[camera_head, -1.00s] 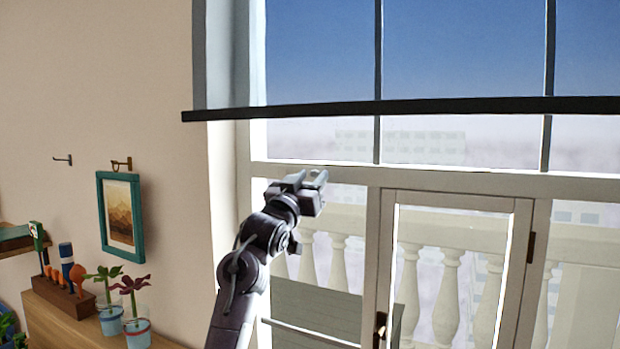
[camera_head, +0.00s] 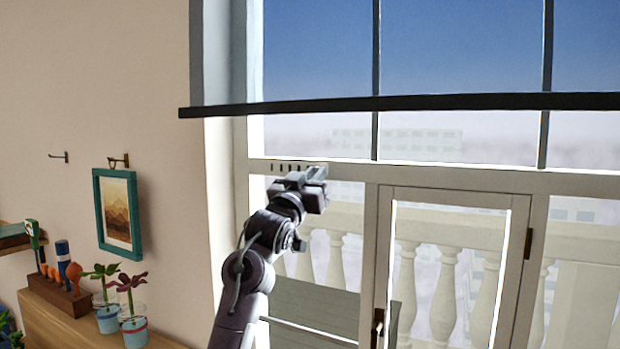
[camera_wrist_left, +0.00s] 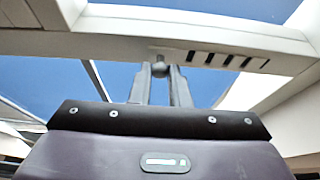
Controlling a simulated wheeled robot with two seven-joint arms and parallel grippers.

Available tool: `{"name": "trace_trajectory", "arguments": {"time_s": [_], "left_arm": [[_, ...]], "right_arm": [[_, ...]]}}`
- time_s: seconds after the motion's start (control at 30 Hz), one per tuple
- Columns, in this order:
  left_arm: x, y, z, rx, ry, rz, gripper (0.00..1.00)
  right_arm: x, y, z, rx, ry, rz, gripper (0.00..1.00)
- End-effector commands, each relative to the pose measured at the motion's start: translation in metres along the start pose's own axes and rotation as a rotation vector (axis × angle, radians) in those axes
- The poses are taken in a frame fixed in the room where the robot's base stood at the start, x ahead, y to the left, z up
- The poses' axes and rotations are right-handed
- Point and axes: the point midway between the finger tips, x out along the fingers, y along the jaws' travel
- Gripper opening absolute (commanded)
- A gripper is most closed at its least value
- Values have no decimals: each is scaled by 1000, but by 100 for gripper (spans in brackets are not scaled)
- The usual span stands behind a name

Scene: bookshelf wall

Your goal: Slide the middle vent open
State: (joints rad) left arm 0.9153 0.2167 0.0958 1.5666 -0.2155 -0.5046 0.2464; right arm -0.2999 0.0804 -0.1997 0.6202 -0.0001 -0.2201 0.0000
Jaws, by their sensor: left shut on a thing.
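The vent (camera_head: 277,167) is a row of several dark slots in the pale window rail above the door. In the left wrist view the slots (camera_wrist_left: 227,60) lie to the right of my fingers, with a small round knob (camera_wrist_left: 159,68) on the rail between the fingertips. My left gripper (camera_head: 316,175) is at the rail, just right of the slots, and shut on the knob; it also shows in the left wrist view (camera_wrist_left: 160,78). The knob is hidden behind the gripper in the head view. My right gripper is not in view.
A glazed door (camera_head: 450,197) with a handle stands below the rail. A dark horizontal bar (camera_head: 420,103) crosses the window above. At left are a teal picture frame (camera_head: 97,215), wall hooks and a wooden shelf (camera_head: 62,325) with potted plants.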

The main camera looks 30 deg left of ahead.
Motion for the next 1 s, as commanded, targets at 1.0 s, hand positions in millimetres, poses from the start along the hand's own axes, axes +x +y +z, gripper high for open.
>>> {"name": "trace_trajectory", "arguments": {"time_s": [1.0], "left_arm": [[-73,2,4,1,-1,4,38]], "right_arm": [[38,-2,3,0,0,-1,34]]}}
